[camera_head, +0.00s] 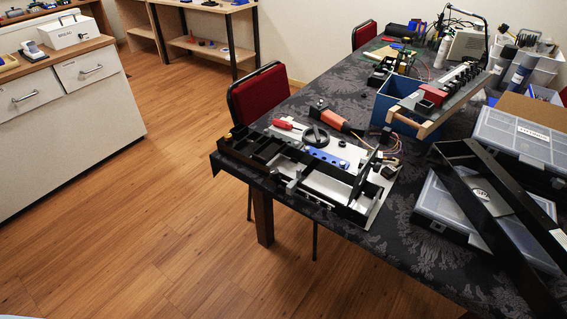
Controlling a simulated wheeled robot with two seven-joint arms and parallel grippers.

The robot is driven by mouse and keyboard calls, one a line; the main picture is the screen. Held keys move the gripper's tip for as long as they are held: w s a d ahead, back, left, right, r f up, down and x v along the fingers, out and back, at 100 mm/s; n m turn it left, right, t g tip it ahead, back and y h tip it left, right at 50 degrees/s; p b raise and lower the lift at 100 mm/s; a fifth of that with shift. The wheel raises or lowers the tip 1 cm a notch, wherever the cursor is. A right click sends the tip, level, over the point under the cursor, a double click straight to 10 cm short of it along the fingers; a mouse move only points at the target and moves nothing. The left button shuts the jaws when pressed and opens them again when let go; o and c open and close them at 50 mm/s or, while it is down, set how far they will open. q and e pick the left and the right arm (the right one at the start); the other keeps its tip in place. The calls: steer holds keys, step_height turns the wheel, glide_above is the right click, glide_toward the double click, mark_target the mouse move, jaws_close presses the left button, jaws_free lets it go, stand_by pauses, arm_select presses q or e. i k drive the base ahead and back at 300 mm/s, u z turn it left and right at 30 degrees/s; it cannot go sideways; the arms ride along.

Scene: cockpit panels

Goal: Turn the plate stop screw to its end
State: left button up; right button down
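A black framed mechanism (262,152) lies on a white plate (375,205) near the left end of the cloth-covered table. On it I see a black handwheel (315,136), a blue strip with holes (328,159) and a grey block (293,187) on the front rail. A dark upright plate (364,172) stands at its right end. I cannot tell which small part is the plate stop screw; it is too small or hidden at this distance. Neither of my grippers is in view, so nothing is seen touching the mechanism.
A red-handled tool (284,124) and an orange-handled tool (327,117) lie by the mechanism. Behind is a blue bin (398,104) under a wooden-ended rack. Clear-lidded cases (515,136) and a long black channel (497,222) crowd the right. The floor (160,215) at left is free.

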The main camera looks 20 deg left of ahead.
mark_target(274, 172)
steer(key=z, duration=2.45)
steer(key=k, duration=1)
steer(key=u, duration=1.45)
steer(key=i, duration=0.5)
steer(key=u, duration=0.05)
